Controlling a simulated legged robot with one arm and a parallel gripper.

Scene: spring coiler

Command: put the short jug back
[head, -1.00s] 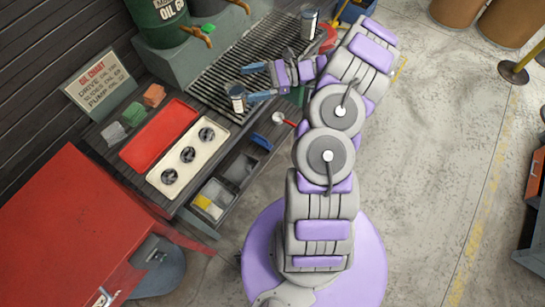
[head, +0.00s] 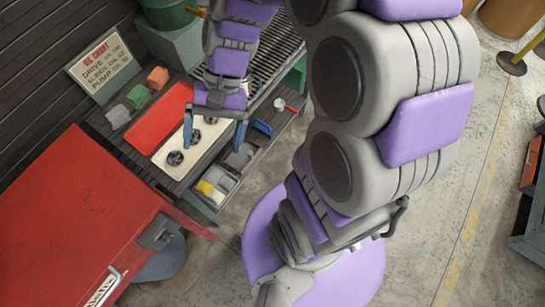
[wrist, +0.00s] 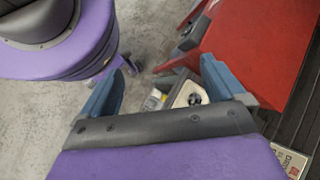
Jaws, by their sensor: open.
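I cannot make out the short jug in either current view; my arm covers much of the drain rack (head: 285,50). My gripper (head: 214,138) is open above the cream tray (head: 165,147) with dark round recesses, its blue fingers pointing down. Nothing shows between the fingers. In the wrist view, my gripper (wrist: 164,68) is also open and empty, with part of the cream tray (wrist: 183,92) visible beyond it.
A red tray (head: 150,122) lies beside the cream one, with coloured blocks (head: 137,97) and an oil chart sign (head: 103,62) behind. Open bins (head: 216,184) line the front edge. A red cabinet (head: 75,220) stands at left.

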